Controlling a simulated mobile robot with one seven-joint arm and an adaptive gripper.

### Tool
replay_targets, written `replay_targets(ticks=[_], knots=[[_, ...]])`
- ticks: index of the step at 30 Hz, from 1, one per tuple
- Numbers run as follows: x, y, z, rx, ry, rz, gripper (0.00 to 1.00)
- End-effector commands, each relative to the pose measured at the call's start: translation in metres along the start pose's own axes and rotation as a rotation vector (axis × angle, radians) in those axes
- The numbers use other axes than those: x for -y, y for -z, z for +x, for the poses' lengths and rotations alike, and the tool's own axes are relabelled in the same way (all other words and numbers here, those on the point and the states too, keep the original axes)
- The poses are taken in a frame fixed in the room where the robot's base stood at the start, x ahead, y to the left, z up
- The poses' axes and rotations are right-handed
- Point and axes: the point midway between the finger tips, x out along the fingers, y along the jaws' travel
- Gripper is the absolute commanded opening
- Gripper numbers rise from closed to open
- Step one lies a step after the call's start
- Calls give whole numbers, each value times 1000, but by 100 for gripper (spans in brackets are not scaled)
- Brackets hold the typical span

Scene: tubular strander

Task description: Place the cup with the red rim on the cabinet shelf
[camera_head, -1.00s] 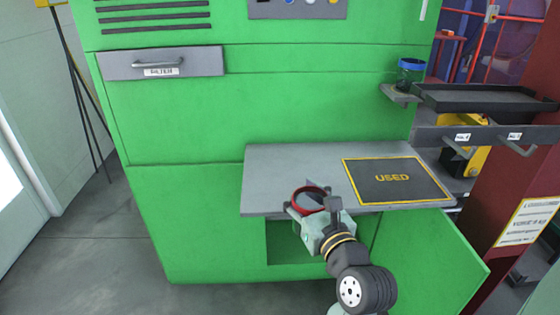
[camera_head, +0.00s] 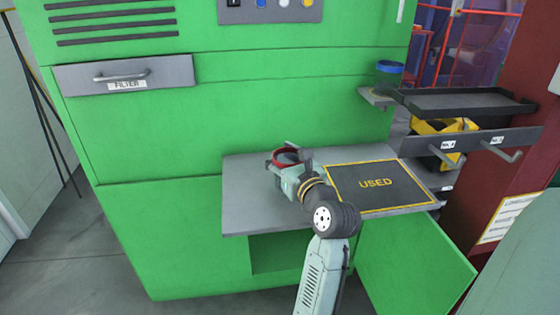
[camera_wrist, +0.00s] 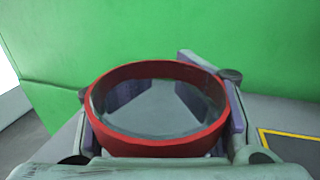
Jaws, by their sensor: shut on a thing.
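The cup with the red rim (camera_head: 287,157) is held in my gripper (camera_head: 290,160), over the grey shelf (camera_head: 245,205) on the front of the green cabinet (camera_head: 150,215). In the wrist view the red rim of the cup (camera_wrist: 157,144) fills the middle, seen from above, and the cup looks clear and empty. The gripper's fingers close around it on both sides. The cup's base is hidden, so I cannot tell whether it touches the shelf.
A black mat marked USED (camera_head: 378,186) with a yellow border lies right of the cup. A blue-rimmed cup (camera_head: 389,72) stands on a small ledge. Black trays (camera_head: 465,101) are at right. The cabinet door (camera_head: 415,255) hangs open below. The shelf's left part is clear.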

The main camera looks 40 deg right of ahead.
Motion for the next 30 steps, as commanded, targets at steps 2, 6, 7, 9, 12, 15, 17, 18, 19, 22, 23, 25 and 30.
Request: replay_targets(ticks=[2, 6, 7, 9, 12, 15, 17, 18, 19, 22, 23, 25, 30], knots=[[2, 0, 8, -1, 0, 0, 16], [4, 1, 16, 0, 1, 0, 16], [4, 1, 19, -1, 1, -1, 16], [5, 12, 20, -4, 3, 2, 16], [5, 29, 19, -4, 3, 3, 16], [4, 37, 19, -1, 1, 1, 16], [4, 38, 19, 1, 1, -1, 16], [4, 37, 19, 1, 1, -1, 16], [4, 37, 19, 1, 0, -1, 16], [4, 37, 19, 0, 0, -1, 16], [4, 38, 19, 0, 0, 0, 16], [4, 40, 20, 0, 0, 1, 16], [4, 40, 19, 0, 1, 0, 53]])
